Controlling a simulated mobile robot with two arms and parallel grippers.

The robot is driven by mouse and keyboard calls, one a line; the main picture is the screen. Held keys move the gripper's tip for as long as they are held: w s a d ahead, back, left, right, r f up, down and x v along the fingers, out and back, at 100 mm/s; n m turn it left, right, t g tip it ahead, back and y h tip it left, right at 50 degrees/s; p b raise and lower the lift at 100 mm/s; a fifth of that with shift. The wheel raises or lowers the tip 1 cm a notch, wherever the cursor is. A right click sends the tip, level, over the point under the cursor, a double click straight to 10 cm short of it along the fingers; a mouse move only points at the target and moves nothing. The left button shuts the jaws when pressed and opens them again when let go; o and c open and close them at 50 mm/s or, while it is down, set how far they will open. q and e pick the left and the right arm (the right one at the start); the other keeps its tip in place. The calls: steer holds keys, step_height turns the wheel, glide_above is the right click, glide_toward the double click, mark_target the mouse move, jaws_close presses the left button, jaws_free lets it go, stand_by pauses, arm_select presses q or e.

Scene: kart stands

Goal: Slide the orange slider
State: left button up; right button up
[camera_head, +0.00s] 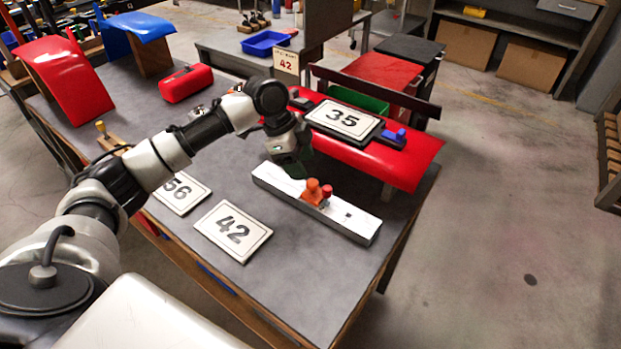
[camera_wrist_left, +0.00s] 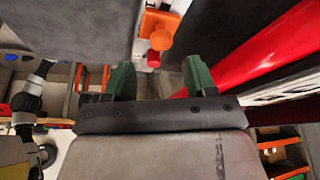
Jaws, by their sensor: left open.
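The orange slider (camera_head: 313,192) sits on a long white rail (camera_head: 350,220) lying on the grey table. A small red knob (camera_head: 327,190) stands beside it. In the left wrist view the orange slider (camera_wrist_left: 161,39) and red knob (camera_wrist_left: 153,58) show just beyond the gap between my fingers. My left gripper (camera_head: 292,168) hangs over the rail, close to the slider on its far-left side, and partly hides the rail. In the left wrist view its two green fingers (camera_wrist_left: 159,70) are spread with nothing between them. I cannot tell whether they touch the slider. My right gripper is not in view.
A red panel (camera_head: 400,165) bearing a plate marked 35 (camera_head: 343,119) and a blue piece (camera_head: 394,138) stands behind the rail. Plates marked 42 (camera_head: 233,230) and 56 (camera_head: 182,193) lie in front. A red box (camera_head: 186,84) is farther back. The table right of plate 42 is clear.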

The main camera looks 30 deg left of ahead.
mark_target(312, 182)
arm_select(q)
steer(key=x, duration=0.5)
steer(key=shift+w+d+f, duration=0.1)
steer(key=shift+f, duration=0.25)
